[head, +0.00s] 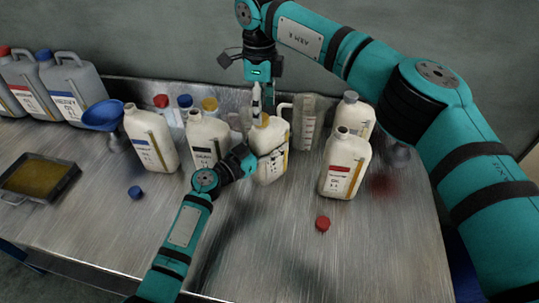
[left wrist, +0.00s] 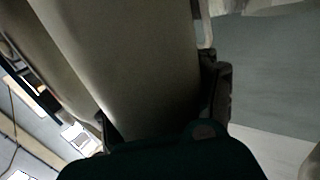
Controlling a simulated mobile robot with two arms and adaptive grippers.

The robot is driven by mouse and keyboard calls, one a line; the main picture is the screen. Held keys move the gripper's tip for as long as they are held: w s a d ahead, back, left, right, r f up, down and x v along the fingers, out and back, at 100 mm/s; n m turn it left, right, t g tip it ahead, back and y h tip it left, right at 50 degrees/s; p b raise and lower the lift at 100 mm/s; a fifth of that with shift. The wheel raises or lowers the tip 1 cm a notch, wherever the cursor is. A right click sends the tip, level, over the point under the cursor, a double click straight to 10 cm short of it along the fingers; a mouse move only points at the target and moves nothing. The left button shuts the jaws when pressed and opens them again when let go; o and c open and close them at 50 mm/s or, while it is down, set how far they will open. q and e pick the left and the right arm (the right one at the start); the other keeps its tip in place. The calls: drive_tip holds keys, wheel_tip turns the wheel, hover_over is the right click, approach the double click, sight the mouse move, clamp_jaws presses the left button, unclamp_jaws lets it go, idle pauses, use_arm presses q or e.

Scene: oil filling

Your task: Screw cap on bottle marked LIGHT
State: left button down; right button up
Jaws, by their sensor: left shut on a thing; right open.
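A cream bottle (head: 272,138) stands upright on the metal bench with a yellow-orange cap (head: 262,121) at its neck. Whether the cap is screwed tight cannot be told. Its label is partly hidden and I cannot read the marking. My left gripper (head: 252,160) is shut on this bottle's body from the front left. In the left wrist view the pale bottle body (left wrist: 125,55) fills the space between the dark fingers. My right gripper (head: 257,100) points straight down from above, open, with its fingertips just over the cap.
Cream bottles without caps stand left (head: 150,140), behind my left gripper (head: 205,140) and right (head: 345,165). A blue cap (head: 135,192) and a red cap (head: 322,223) lie on the bench. A clear jug (head: 306,120), blue funnel (head: 103,115) and oil tray (head: 40,180) are nearby. The front right is free.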

wheel_tip(320, 180, up, 10)
drive_tip(key=shift+f, duration=0.25)
use_arm(q)
drive_tip(key=shift+c, duration=1.1)
unclamp_jaws()
drive_tip(key=v, duration=0.7)
drive_tip(key=shift+a, duration=0.2)
drive_tip(key=shift+s+r, duration=0.1)
